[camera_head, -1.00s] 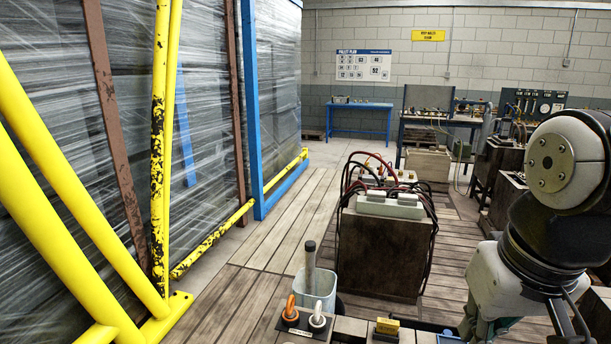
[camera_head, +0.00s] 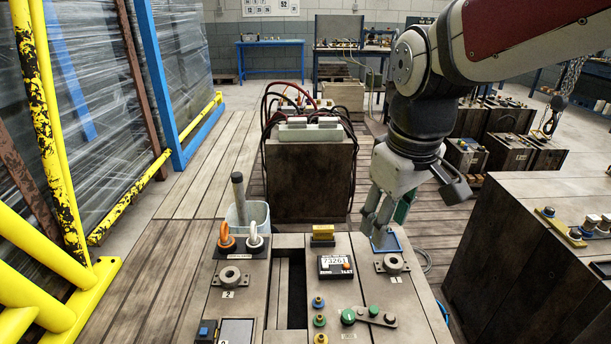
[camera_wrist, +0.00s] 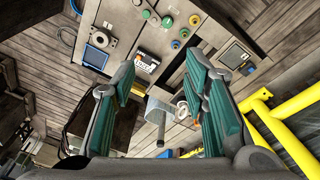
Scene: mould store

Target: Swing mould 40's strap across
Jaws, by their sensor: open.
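The near mould (camera_head: 240,305), a brown block, fills the bottom of the head view; I cannot read a 40 on it. On its top right lies a short grey strap (camera_head: 390,320) with two green knobs; it also shows at the top of the wrist view (camera_wrist: 156,18). The strap lies slantwise, beside three small coloured knobs. My gripper (camera_head: 378,228) is open and empty above the mould's far right edge, well beyond the strap. In the wrist view its green-padded fingers (camera_wrist: 162,85) are spread wide with nothing between them.
A counter box reading 73261 (camera_head: 337,266), a yellow block (camera_head: 322,232), and orange (camera_head: 227,236) and white (camera_head: 254,235) rings stand on the mould. A grey cup with a rod (camera_head: 248,212) stands behind. Another mould (camera_head: 530,240) is at right, a yellow frame (camera_head: 75,290) left.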

